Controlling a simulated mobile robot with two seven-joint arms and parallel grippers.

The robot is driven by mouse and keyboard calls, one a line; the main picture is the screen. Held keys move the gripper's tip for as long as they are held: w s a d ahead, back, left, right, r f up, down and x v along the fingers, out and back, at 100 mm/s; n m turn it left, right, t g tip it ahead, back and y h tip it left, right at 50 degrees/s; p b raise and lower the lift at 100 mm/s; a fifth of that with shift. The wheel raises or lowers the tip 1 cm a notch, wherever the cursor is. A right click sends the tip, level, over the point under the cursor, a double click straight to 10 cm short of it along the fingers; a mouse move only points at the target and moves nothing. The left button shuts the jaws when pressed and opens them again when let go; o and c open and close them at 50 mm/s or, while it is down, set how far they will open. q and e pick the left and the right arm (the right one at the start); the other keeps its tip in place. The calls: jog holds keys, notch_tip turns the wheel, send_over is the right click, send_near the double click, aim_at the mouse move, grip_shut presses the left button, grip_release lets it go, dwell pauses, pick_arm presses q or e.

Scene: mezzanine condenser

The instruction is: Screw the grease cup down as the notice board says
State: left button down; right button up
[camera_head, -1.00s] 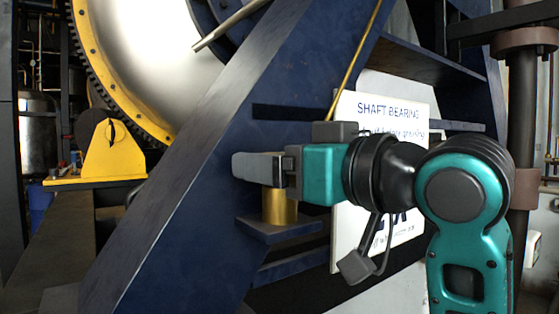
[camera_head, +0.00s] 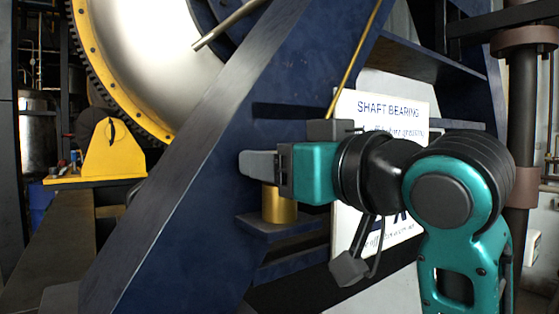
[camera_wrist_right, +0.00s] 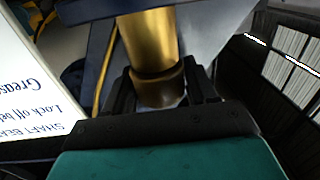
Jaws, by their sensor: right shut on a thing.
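The grease cup (camera_head: 279,206) is a brass cylinder standing upright on a small dark blue ledge of the frame. In the right wrist view its brass body (camera_wrist_right: 148,42) ends in a darker cap (camera_wrist_right: 158,85) between my fingers. My right gripper (camera_head: 262,164) is at the top of the cup and shut on it; the fingers hide that top in the head view. The white notice board (camera_head: 347,106) stands behind my right wrist. Its heading reads "SHAFT BEARING"; the lines below are blurred or covered by my arm. Part of the board (camera_wrist_right: 35,85) shows upside down in the right wrist view.
A slanted dark blue beam (camera_head: 190,165) runs close to the left of the cup. A thin brass-coloured pipe (camera_head: 356,58) comes down behind my gripper. A large wheel with a yellow toothed rim (camera_head: 97,55) and a yellow bracket (camera_head: 112,152) stand at left.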

jog(key=m+t+h, duration=0.2)
jog(key=m+h, duration=0.1)
jog(key=h, duration=0.1)
jog(key=shift+m+t+h, duration=0.3)
jog(key=shift+t+h, duration=0.1)
jog(key=o, duration=1)
jog(key=shift+c, duration=0.2)
